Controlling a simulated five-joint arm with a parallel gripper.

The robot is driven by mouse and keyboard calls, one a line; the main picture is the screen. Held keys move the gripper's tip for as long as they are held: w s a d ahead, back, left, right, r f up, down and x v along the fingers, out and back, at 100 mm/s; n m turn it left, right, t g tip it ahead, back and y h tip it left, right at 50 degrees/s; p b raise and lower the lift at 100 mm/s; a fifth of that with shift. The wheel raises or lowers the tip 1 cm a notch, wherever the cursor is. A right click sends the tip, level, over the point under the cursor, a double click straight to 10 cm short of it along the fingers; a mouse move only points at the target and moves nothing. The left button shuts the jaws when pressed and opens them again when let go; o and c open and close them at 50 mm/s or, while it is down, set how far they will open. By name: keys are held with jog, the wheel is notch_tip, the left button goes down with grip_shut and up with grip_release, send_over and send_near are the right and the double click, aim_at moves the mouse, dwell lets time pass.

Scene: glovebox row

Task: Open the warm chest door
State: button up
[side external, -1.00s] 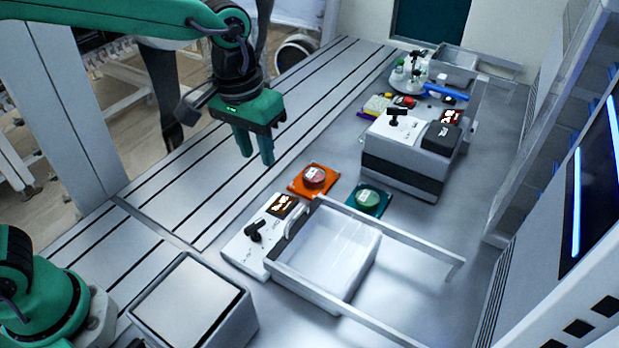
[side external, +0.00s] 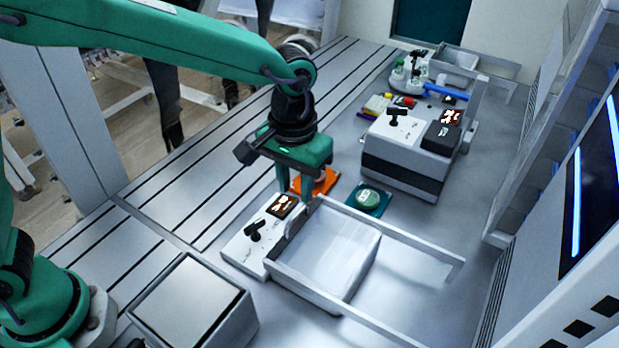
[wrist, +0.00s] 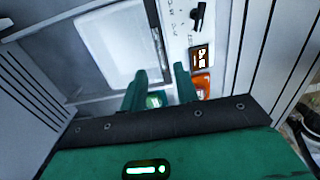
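No label readable here says which unit is the warm chest. The nearest unit has a white panel (side external: 247,250) with a black knob (side external: 254,232) and a dark display (side external: 281,206) with orange-white marks, beside a shallow white bay (side external: 328,250) framed by grey rails. The bay also shows in the wrist view (wrist: 118,45). A second unit (side external: 400,168), a closed-looking white and dark box with its own knob and display, stands behind. My gripper (side external: 295,192) points down near the panel's far end; its fingers are apart and empty in the wrist view (wrist: 160,76).
An orange pad (side external: 327,181) with a round button lies close behind my fingers, partly hidden. A green pad (side external: 375,212) lies to its right. A grey box (side external: 235,325) stands at the front. Small items and a blue bar (side external: 444,92) are farther back. The slotted table is clear at left.

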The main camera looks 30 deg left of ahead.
aim_at(296, 215)
jog(key=shift+f, duration=2.95)
grip_shut()
